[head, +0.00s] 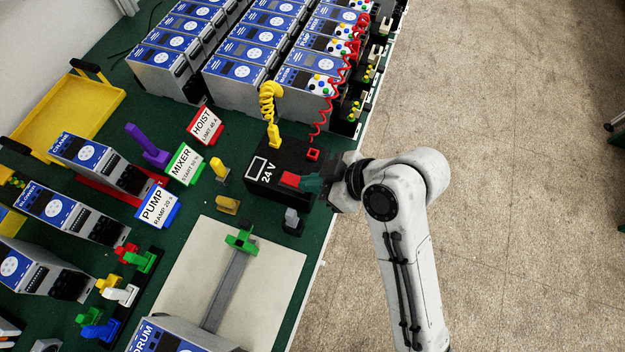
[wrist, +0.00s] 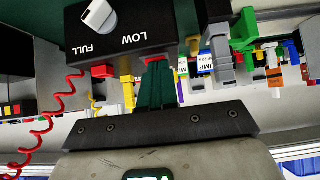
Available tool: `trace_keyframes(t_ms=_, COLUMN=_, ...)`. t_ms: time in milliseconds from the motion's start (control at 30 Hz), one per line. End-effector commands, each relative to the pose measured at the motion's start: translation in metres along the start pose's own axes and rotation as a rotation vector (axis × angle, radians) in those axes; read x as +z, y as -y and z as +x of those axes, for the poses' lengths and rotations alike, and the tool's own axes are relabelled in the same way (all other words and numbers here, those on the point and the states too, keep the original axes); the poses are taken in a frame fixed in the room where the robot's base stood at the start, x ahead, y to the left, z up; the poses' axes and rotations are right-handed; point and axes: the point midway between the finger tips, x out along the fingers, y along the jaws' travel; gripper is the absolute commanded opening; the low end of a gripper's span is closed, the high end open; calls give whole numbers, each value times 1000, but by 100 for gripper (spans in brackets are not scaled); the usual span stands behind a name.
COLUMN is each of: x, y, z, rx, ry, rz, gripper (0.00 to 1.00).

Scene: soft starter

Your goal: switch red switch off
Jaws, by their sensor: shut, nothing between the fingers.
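The black power box (head: 270,165) marked "24 V" stands on the green bench near its right edge. Its red switch (head: 290,180) is on the face toward my arm. My gripper (head: 312,183) is shut and empty, its dark green fingertips right beside the red switch. In the wrist view, the shut fingers (wrist: 157,75) point at the box (wrist: 130,30), and a thin red strip of the switch (wrist: 155,58) shows at their tips. I cannot tell whether they touch it. The fingers hide most of the switch there, and its position is unclear.
A yellow coiled cord (head: 268,95) and a red coiled cord (head: 338,85) plug into the box. A grey plug (head: 292,222) stands close below it. A white knob (wrist: 98,16) marked LOW and FULL is on the box. Signs and drive units fill the left; open floor lies right.

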Motion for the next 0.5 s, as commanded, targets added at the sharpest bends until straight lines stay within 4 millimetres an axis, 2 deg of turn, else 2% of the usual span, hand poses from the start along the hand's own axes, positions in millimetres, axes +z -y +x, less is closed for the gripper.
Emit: trace_keyframes(t_ms=500, x=-14, y=1, z=-10, rx=-2, ry=-3, rz=-3, gripper=0)
